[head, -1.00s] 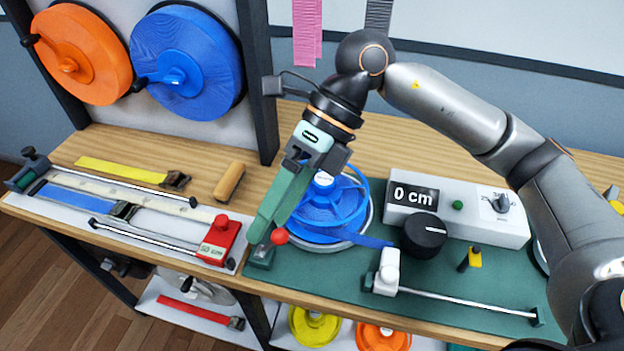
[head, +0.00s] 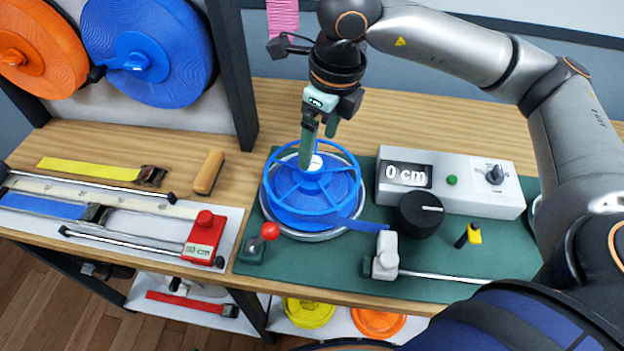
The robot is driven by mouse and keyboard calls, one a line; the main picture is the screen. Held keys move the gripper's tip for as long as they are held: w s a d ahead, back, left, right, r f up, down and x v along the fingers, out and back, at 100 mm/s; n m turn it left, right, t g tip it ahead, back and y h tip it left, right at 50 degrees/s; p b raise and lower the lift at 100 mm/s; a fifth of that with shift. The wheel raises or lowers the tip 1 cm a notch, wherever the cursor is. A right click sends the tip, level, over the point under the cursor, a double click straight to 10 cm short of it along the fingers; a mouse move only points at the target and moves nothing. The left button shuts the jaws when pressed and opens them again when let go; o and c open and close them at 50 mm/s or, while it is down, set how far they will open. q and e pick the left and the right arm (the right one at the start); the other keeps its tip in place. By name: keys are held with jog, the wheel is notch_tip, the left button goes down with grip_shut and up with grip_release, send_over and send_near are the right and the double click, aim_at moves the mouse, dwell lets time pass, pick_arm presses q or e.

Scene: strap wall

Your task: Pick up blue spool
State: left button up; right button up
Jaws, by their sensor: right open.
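The blue spool (head: 290,200) sits on a round grey plate on the green mat, with an open spoked blue rim on top and a white hub. A blue strap end runs from it to the right, towards a white block. My right gripper (head: 318,160) points down over the spool's hub, with its fingers at or just above the hub. The jaws are open; whether they touch the hub I cannot tell. My left gripper is not in view.
A measuring box reading 0 cm (head: 450,180) with a black knob (head: 420,213) stands right of the spool. A red-knobbed lever (head: 269,231) stands at its front left. A red block (head: 204,238) and straps lie left. Large orange (head: 38,50) and blue reels (head: 150,52) hang behind.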

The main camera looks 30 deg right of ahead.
aim_at(313, 163)
jog(key=f, duration=0.5)
jog(key=shift+w+a+p, duration=0.3)
jog(key=shift+w+a, duration=0.05)
jog(key=shift+w, duration=0.05)
jog(key=shift+c, duration=0.4)
grip_shut()
jog(key=shift+r, duration=0.15)
